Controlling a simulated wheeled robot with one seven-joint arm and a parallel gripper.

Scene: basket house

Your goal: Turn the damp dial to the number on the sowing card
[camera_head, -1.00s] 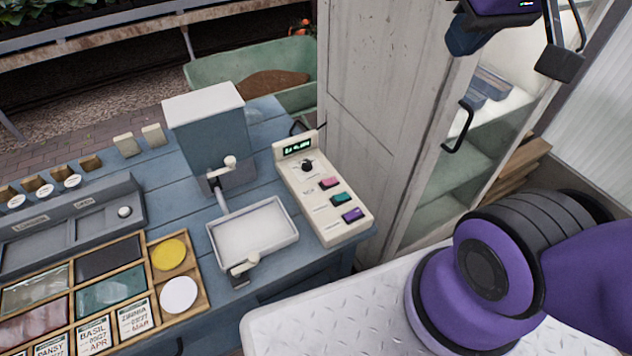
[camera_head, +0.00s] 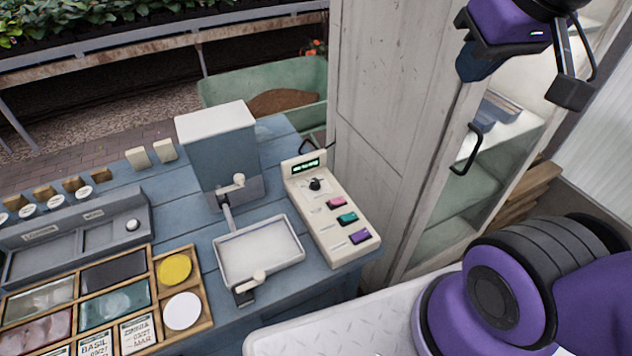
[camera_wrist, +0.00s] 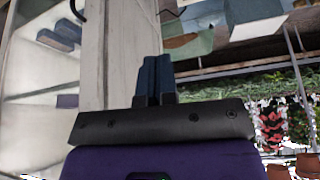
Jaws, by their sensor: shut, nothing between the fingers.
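A small black dial (camera_head: 315,184) sits near the top of a cream control panel (camera_head: 331,216), below a small green-lit display (camera_head: 306,166) that is too small to read. The dial's markings are also too small to read. Printed cards stand in the wooden tray at lower left, a BASIL card (camera_head: 96,342) and a ZINNIA card (camera_head: 138,331); their small print is blurred, and I cannot tell which is the sowing card. My gripper (camera_head: 477,68) is at upper right in front of the cabinet, away from the panel. Its dark blue fingers (camera_wrist: 154,72) are together and empty in the wrist view.
Pink, teal and purple buttons (camera_head: 360,236) line the panel. A blue-grey dispenser (camera_head: 216,150) and white tray (camera_head: 258,253) stand left of it. A tall white cabinet (camera_head: 385,110) with a black handle (camera_head: 467,150) rises behind and right. A white ridged surface (camera_head: 345,325) lies in front.

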